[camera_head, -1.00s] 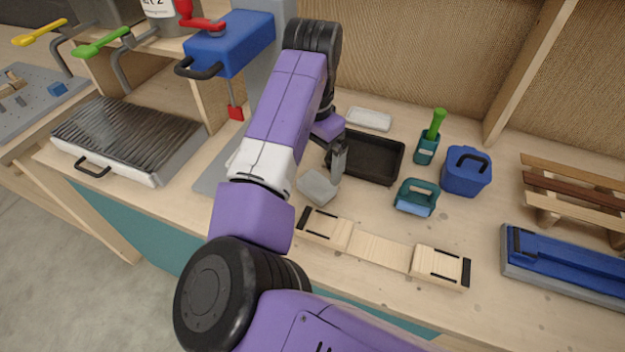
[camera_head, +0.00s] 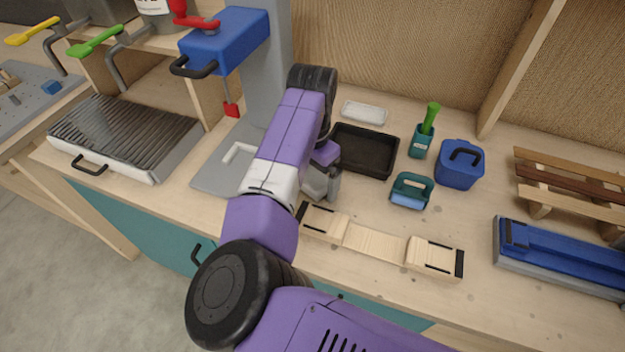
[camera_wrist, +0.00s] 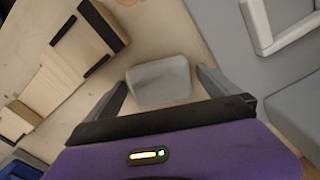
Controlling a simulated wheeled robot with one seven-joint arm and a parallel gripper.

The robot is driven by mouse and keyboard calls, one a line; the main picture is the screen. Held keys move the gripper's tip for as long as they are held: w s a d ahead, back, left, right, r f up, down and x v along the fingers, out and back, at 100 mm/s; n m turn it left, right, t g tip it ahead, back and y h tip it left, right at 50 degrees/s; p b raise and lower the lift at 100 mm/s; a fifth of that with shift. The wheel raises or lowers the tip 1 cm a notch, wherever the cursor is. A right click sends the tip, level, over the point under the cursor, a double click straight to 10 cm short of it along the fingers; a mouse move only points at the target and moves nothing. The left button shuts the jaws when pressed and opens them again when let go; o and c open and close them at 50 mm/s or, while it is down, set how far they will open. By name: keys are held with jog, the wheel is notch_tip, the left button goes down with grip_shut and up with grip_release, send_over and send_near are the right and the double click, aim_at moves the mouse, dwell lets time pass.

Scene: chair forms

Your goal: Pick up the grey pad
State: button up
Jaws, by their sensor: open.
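The grey pad (camera_wrist: 160,82) is a small rounded block on the wooden bench. In the head view my gripper (camera_head: 328,186) is low over the bench at the pad. The pad (camera_head: 312,180) is mostly hidden there by my arm.
A black tray (camera_head: 362,150) lies just behind my gripper. A jointed wooden form (camera_head: 375,241) lies in front. A grey press base (camera_head: 215,178) is to the left.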

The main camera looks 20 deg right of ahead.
aim_at(313, 177)
jog(key=shift+c, duration=0.4)
jog(key=c, duration=1.4)
jog(key=shift+r, duration=0.1)
notch_tip(313, 177, up, 20)
jog(key=shift+f+b, duration=0.1)
jog(key=shift+b, duration=0.25)
